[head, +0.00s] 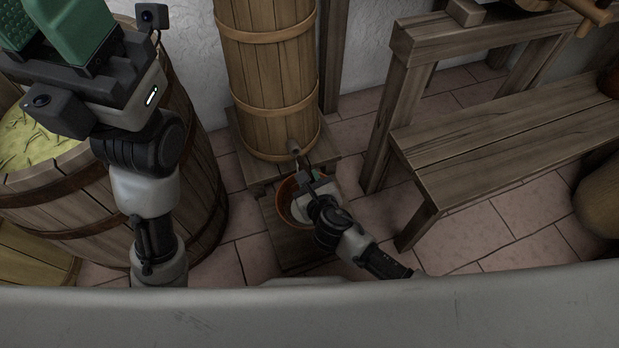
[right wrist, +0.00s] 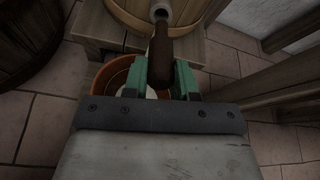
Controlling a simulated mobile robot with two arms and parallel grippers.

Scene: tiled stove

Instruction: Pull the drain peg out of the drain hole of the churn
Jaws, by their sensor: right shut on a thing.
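The churn (head: 268,70) is a tall, banded wooden vessel standing upright on a wooden stand. Its short drain spout (head: 294,146) sticks out low on the front; its pale round mouth shows in the right wrist view (right wrist: 159,11). My right gripper (head: 306,170) is at the spout. In the right wrist view its green fingers (right wrist: 161,80) are shut on the dark brown drain peg (right wrist: 160,45). The peg lines up with the spout mouth; I cannot tell whether its far end is still inside. My left gripper (head: 42,22) is high at the upper left, open and empty.
An orange-brown bowl (head: 284,203) sits on a low wooden step (head: 290,250) below the spout and my right gripper. A large barrel (head: 190,190) stands left. A wooden bench (head: 500,150) stands right. Tiled floor (head: 500,230) lies free before the bench.

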